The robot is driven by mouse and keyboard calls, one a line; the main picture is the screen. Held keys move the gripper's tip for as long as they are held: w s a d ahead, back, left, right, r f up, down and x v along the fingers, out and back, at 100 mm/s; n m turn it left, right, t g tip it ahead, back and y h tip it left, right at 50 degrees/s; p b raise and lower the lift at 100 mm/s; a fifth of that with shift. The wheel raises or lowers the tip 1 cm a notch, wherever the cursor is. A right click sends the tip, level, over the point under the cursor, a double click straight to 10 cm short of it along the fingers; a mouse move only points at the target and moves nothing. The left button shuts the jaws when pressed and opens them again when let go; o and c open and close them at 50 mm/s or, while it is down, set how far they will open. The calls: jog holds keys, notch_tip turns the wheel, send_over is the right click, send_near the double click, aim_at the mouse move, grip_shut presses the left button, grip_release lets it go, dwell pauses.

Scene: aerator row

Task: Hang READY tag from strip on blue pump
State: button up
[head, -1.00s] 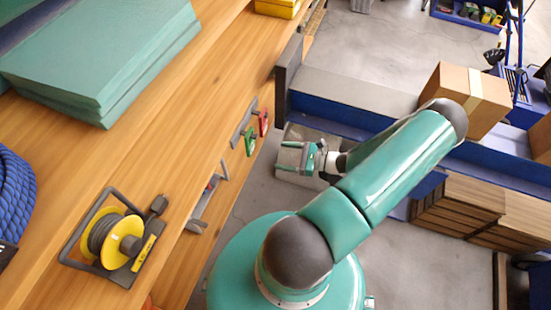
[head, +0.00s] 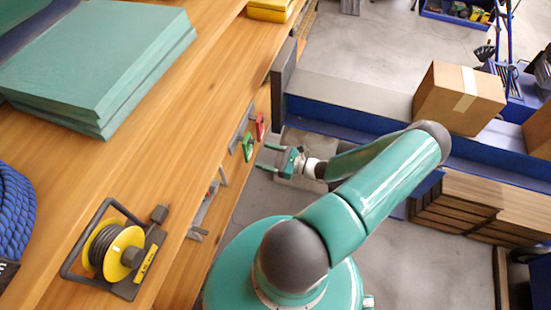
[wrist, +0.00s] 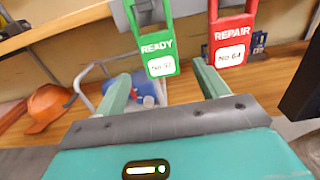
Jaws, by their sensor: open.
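The green READY tag (wrist: 160,66) hangs from the grey strip (wrist: 150,12) in the wrist view, in line with the gap between my fingers. The red REPAIR tag (wrist: 231,56) hangs to its right. In the head view the green tag (head: 248,147) and the red tag (head: 261,127) hang from the strip at the bench's right edge. My gripper (head: 268,158) is open and empty, just right of the green tag and pointing at it. A blue object (wrist: 147,84) is partly hidden behind the READY tag; I cannot tell whether it is the blue pump.
The wooden bench (head: 190,130) carries a yellow cable reel (head: 118,250), green mats (head: 100,60) and blue rope (head: 15,215). An orange hard hat (wrist: 48,108) lies left in the wrist view. A cardboard box (head: 458,98) stands at the right. Grey floor is open beyond.

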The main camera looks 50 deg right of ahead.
aim_at(250, 150)
jog(key=shift+x, duration=3.35)
jog(key=shift+c, duration=0.4)
jog(key=c, duration=0.8)
jog(key=shift+r, duration=0.15)
jog(key=shift+r, duration=0.6)
jog(key=shift+s, duration=0.15)
jog(key=shift+v, duration=4.15)
